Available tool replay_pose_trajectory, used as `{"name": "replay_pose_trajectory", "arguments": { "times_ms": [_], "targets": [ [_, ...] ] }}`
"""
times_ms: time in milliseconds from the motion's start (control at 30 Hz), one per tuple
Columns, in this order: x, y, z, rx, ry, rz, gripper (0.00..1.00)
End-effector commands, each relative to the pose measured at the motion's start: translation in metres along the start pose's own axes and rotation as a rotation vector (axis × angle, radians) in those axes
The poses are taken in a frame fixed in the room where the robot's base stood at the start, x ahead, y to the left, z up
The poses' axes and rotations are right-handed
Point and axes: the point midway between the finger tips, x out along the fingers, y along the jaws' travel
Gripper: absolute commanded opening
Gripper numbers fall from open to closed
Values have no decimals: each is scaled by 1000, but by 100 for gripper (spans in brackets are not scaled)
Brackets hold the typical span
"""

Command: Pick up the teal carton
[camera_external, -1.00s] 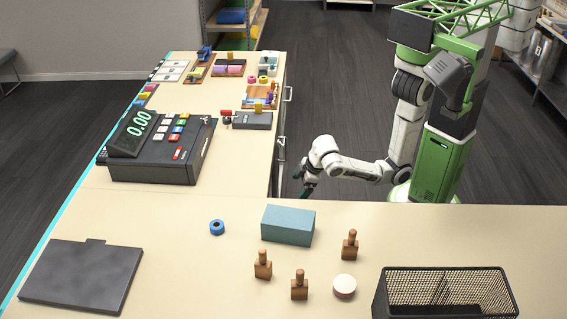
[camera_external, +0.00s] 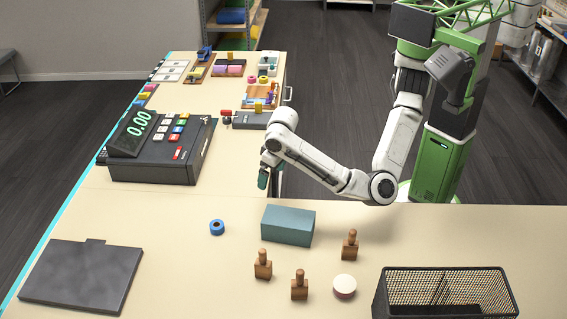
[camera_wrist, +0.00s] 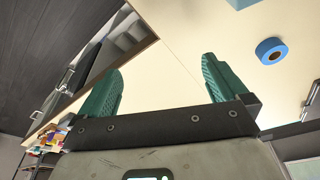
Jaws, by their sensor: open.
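The teal carton (camera_external: 288,226) lies on the counter in the middle of the external view. In the wrist view only a bluish edge at the top right (camera_wrist: 243,3) shows, likely the carton. My gripper (camera_external: 266,178) is above the counter's inner corner, behind and to the left of the carton and apart from it. In the wrist view its two teal fingers (camera_wrist: 157,88) are spread wide with nothing between them.
A blue tape roll (camera_external: 217,227) lies left of the carton. Several wooden stamps (camera_external: 263,265) and a round white-topped item (camera_external: 344,286) stand in front. A black mesh basket (camera_external: 445,295) is at the front right. A cash register (camera_external: 160,150) is at the left. A dark flat board (camera_external: 82,275) lies front left.

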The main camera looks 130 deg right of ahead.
Motion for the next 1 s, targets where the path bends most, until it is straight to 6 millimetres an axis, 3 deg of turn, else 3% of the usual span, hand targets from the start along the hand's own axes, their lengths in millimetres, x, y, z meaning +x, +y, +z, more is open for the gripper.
{"name": "replay_pose_trajectory", "arguments": {
  "times_ms": [33,200,400,800,1000],
  "targets": [
    [-12,-26,21,-57,-45,-20,100],
    [-46,-78,77,-216,-156,-45,100],
    [-67,-100,109,-309,-212,-55,100],
    [-20,-102,122,-316,-216,-54,100],
    [-7,-102,124,-316,-216,-54,100]
  ]
}}
